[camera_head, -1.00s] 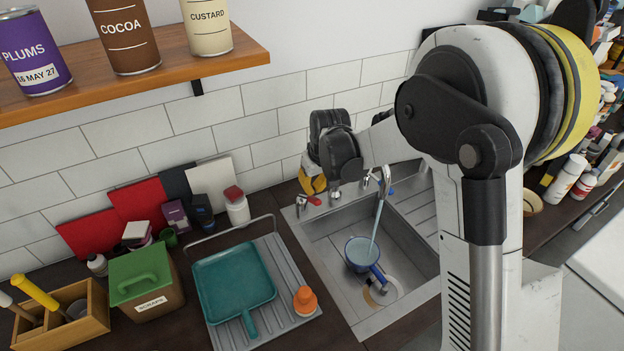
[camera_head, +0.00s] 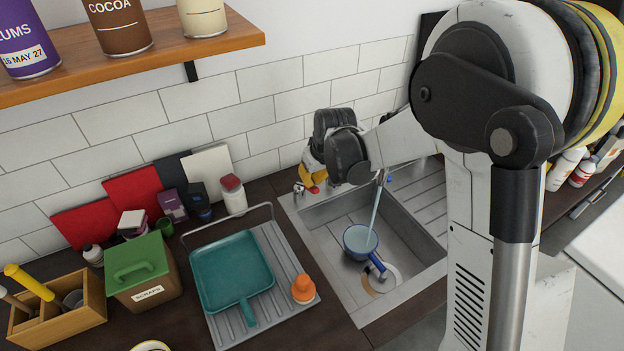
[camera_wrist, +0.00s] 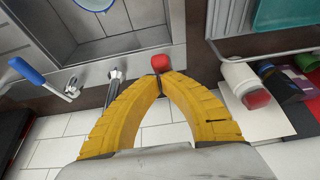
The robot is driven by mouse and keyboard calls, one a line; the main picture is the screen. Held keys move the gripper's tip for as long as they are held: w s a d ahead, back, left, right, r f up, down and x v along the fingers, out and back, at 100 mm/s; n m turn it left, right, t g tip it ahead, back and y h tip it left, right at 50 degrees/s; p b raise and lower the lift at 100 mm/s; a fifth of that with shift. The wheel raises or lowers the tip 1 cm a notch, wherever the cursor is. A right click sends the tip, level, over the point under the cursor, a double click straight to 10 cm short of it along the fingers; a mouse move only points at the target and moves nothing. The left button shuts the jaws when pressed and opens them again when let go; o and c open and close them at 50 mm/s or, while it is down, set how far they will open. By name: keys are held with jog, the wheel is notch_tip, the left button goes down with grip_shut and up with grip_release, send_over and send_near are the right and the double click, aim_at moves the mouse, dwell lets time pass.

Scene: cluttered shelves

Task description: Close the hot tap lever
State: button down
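The red hot tap lever (camera_head: 314,189) is at the back left corner of the sink, largely covered by my gripper (camera_head: 309,184). In the wrist view the red lever end (camera_wrist: 160,63) sits just beyond the yellow fingertips (camera_wrist: 158,84), which come together. The fingers look shut with nothing clearly between them; whether they touch the lever is hard to tell. The blue lever (camera_head: 389,179) is right of the spout; it also shows in the wrist view (camera_wrist: 28,72). Water (camera_head: 375,208) streams into a blue pan (camera_head: 357,240) in the sink (camera_head: 405,240).
A teal pan (camera_head: 232,270) and an orange object (camera_head: 303,288) lie on the drainer left of the sink. A white bottle with a red cap (camera_head: 232,195) stands near the wall. The tiled wall (camera_head: 280,100) is close behind the tap.

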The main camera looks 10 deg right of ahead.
aim_at(317, 193)
jog(key=shift+s+f, duration=0.1)
jog(key=shift+f, duration=0.05)
jog(key=s+f+t+b, duration=0.1)
jog(key=b, duration=0.1)
jog(key=s+d+f+t+y+b, duration=0.1)
jog(key=f+t+b, duration=0.1)
jog(key=b, duration=0.1)
jog(key=shift+s+f+b, duration=0.25)
jog(key=shift+f+b, duration=0.2)
jog(key=shift+b, duration=0.2)
jog(key=shift+r, duration=0.1)
